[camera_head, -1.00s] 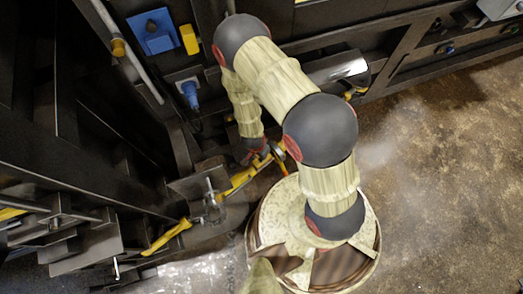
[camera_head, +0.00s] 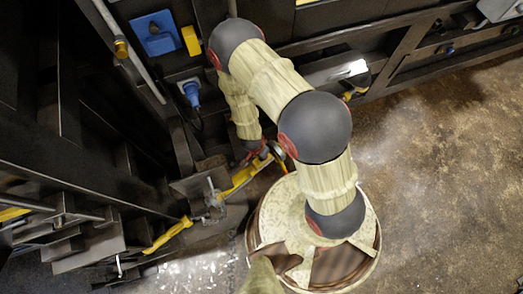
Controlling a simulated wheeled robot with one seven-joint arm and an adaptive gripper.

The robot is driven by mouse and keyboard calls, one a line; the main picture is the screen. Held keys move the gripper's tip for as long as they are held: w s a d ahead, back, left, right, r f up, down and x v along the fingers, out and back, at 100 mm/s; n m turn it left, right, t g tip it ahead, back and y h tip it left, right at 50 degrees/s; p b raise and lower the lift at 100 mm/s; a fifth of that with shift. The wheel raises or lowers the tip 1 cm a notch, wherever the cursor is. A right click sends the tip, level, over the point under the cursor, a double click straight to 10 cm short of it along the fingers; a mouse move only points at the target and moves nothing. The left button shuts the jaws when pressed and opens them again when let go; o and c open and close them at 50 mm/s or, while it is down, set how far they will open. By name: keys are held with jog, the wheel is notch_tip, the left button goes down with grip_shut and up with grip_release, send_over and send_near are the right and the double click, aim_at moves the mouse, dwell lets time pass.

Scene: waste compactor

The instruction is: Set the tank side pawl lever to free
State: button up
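A yellow lever bar (camera_head: 238,181) slants up to the right beside a metal bracket, low at the machine's side. A second yellow handle (camera_head: 167,236) lies below and left of that bracket. I cannot tell from markings which one is the tank side pawl lever. My gripper (camera_head: 267,157) is at the upper right end of the first yellow bar, close to it or touching. The gripper is small, dark and partly hidden under my wrist, so its finger opening and any hold are unclear.
A metal bracket with an upright pin (camera_head: 211,193) stands between the yellow parts. A blue plug (camera_head: 190,91), a blue box (camera_head: 153,33) and a yellow block (camera_head: 191,40) are on the dark frame above. Open concrete floor (camera_head: 430,190) lies to the right.

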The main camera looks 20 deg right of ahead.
jog(key=shift+o, duration=1.1)
notch_tip(320, 180, up, 12)
jog(key=s+a, duration=0.1)
jog(key=a, duration=0.1)
jog(key=shift+f, duration=0.15)
